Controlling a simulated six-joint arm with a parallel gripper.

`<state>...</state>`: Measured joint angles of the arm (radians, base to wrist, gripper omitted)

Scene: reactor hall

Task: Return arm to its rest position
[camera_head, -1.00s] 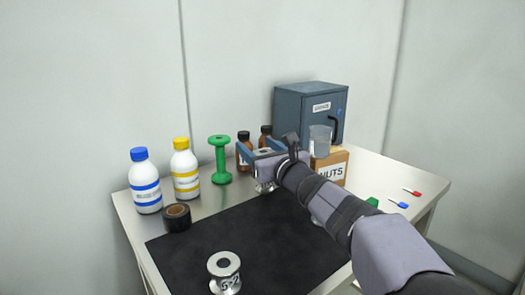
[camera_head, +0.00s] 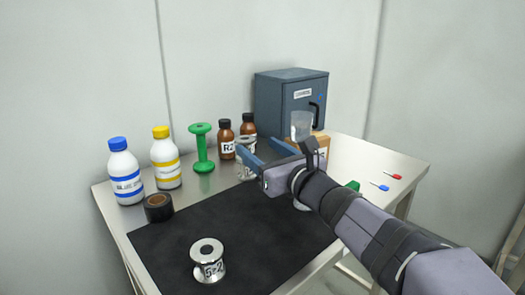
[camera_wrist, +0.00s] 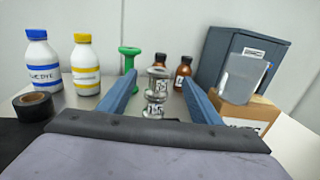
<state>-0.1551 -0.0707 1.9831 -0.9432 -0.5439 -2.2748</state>
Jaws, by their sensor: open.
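My gripper (camera_head: 262,158) is above the back part of the table (camera_head: 395,160), its two blue fingers spread apart. In the wrist view the fingers (camera_wrist: 160,92) stand open with a silver spool (camera_wrist: 157,92) showing between and beyond them. The same silver spool (camera_head: 246,170) is partly hidden behind a finger in the head view. Nothing is visibly held. My arm reaches in from the lower right.
A cabinet (camera_head: 285,100) and clear cup (camera_head: 300,125) stand right. Another silver spool (camera_head: 208,262) stands on the black mat (camera_head: 160,245).

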